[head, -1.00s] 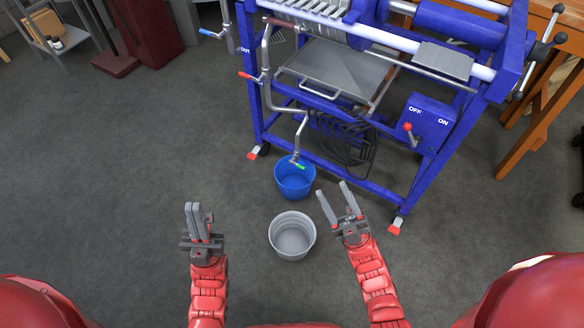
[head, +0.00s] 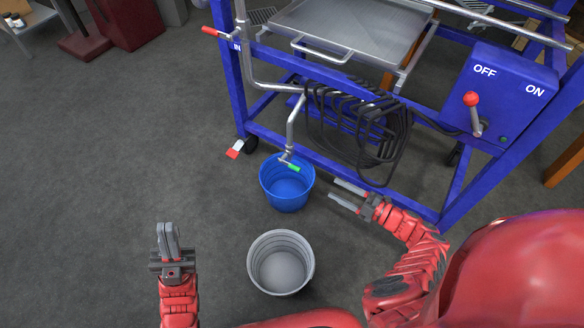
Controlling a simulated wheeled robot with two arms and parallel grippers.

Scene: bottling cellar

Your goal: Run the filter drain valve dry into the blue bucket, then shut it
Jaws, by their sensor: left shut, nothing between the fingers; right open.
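The blue bucket (head: 287,203) stands on the floor under the filter frame's front edge. The drain valve (head: 286,160) is at the lower end of a bent metal pipe (head: 292,125), just above the bucket, with a small green handle (head: 293,167). I cannot see any liquid running from it. My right gripper (head: 333,190) is open and empty, just right of the bucket, its fingers pointing left toward it. My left gripper (head: 167,230) is shut and empty, to the left of a grey bucket and apart from everything.
A grey bucket (head: 252,262) stands in front of the blue one. The blue filter frame (head: 330,160) carries a grey tray (head: 340,40), a coiled black hose (head: 385,135) and an OFF/ON switch box (head: 500,95).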

